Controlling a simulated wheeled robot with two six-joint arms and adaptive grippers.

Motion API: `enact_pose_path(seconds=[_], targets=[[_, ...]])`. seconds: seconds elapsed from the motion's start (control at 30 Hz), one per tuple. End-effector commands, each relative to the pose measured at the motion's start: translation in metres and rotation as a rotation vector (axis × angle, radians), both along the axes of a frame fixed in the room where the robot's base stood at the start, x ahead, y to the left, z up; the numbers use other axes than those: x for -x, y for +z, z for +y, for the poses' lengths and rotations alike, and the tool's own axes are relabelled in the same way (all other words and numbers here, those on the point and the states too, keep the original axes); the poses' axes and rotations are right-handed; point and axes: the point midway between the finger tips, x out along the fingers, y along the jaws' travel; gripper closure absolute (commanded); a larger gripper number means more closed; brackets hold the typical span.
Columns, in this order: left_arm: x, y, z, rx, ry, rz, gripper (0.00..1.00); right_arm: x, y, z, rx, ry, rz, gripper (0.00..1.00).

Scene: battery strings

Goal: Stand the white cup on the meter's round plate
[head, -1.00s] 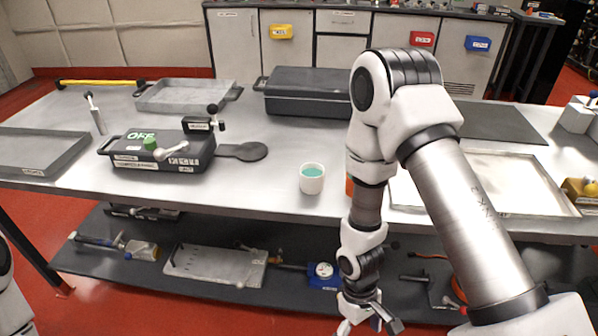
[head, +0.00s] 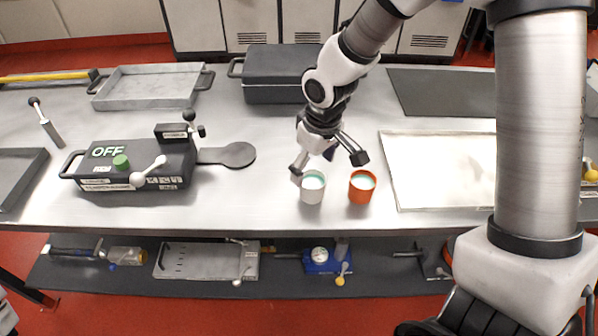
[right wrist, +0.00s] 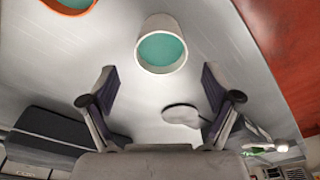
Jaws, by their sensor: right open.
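The white cup (head: 312,188), teal inside, stands upright on the table near its front edge. It also shows in the right wrist view (right wrist: 161,50), beyond the fingertips. The meter (head: 135,163) is a dark box with a green "OFF" display, left of the cup. Its round plate (head: 238,154) is a flat dark disc at its right end, with nothing on it. My right gripper (head: 328,166) is open above and just behind the white cup; the fingers (right wrist: 160,88) are apart with nothing between them. My left gripper is out of view.
An orange cup (head: 362,187) stands close to the right of the white cup. A pale tray (head: 396,180) lies farther right. A grey tray (head: 150,103) and a dark case (head: 236,72) are at the back. The table between plate and white cup is clear.

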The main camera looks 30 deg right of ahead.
Motion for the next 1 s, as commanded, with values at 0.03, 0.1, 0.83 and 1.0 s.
enact_pose_path(seconds=[0.03,0.1,0.83,1.0], targets=[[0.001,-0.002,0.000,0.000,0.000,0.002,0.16,0.000,-0.009,0.000,0.000,0.001,0.004,0.12],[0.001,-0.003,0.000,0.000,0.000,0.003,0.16,-0.001,-0.018,0.000,0.000,0.001,0.004,0.12],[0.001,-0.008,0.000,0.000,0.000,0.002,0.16,-0.010,-0.065,0.001,-0.001,0.001,0.001,0.80],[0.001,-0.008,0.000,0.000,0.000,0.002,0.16,-0.010,-0.066,0.001,0.000,0.001,0.002,0.81]])
